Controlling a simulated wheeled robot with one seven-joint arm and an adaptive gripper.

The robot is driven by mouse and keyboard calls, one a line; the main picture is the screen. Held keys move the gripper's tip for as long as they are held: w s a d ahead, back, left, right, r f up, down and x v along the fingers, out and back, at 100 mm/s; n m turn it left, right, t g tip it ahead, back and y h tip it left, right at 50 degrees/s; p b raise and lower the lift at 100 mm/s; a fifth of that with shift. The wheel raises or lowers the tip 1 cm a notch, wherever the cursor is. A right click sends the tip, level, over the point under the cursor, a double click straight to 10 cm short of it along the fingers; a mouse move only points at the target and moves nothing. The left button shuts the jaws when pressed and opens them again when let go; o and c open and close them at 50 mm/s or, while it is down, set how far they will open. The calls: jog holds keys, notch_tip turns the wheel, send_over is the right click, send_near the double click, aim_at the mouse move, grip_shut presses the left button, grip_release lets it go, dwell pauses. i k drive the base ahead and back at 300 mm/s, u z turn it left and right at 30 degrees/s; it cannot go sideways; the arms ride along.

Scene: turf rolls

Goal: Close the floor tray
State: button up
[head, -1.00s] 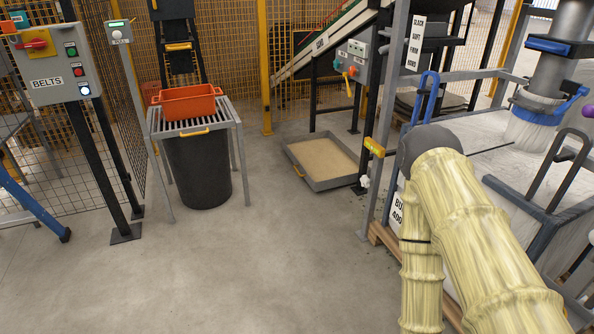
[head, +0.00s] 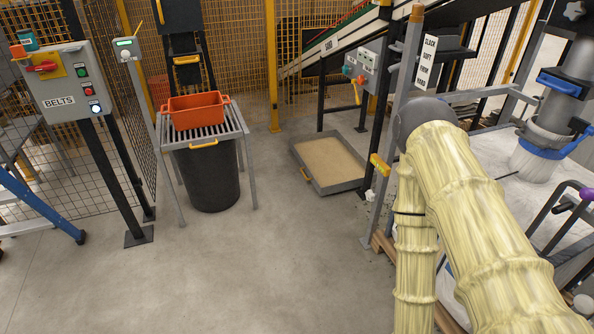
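The floor tray (head: 345,188) is a shallow grey metal tray on the concrete, right of centre. A layer of sand-coloured material (head: 331,159) lies in it. The tray stands out on the open floor, below the inclined conveyor and beside a dark post. My arm, in a pale yellow cover, fills the lower right. My gripper is outside the picture, so its state does not show.
A slatted stand with an orange crate (head: 197,111) over a black bin (head: 208,178) is left of the tray. A BELTS control box (head: 63,80) stands far left. A grey post with a yellow latch (head: 380,164) and a pallet edge are at right. The middle floor is clear.

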aim_at(329, 161)
jog(key=u, duration=0.3)
jog(key=i, duration=3.55)
jog(key=z, duration=0.35)
